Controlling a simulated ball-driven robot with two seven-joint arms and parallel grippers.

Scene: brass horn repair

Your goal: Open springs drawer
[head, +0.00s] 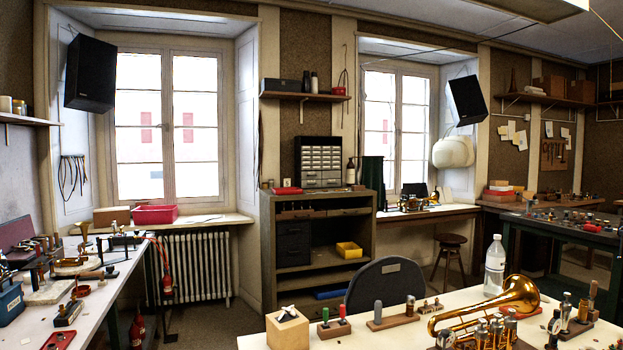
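A dark small-parts cabinet (319,180) with rows of pale little drawers (321,158) stands on top of a brown shelf unit (268,225) between the two windows. Its small drawers look shut. The shelf unit has a shallow drawer row (350,212) under its top and dark drawers (293,243) at its left, which also look shut. Any labels are too small to read, so I cannot tell which drawer is for springs. Neither of my grippers is in view.
A dark chair (387,283) stands before the shelf unit. A cluttered bench (108,292) runs along the left. Open floor (215,325) lies between.

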